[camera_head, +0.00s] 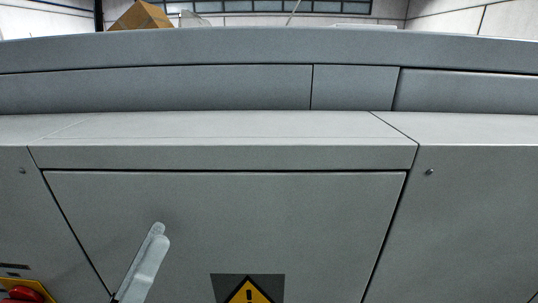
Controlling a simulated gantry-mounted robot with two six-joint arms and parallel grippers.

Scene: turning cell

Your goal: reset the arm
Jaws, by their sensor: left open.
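My left gripper (156,238) rises from the bottom edge, left of centre, in the head view. Its pale grey fingers overlap from this angle and point up and to the right. It is open, and I see nothing between the fingers. It is in front of the grey machine's flat front panel (300,215); whether it touches the panel cannot be told. My right gripper is not in view. The rest of the left arm is mostly below the picture.
The grey machine housing (480,210) fills most of the view. A red button (26,293) on yellow is at the bottom left. A yellow warning sign (237,296) is at the bottom centre. A brown box (142,17) shows behind the machine's top edge.

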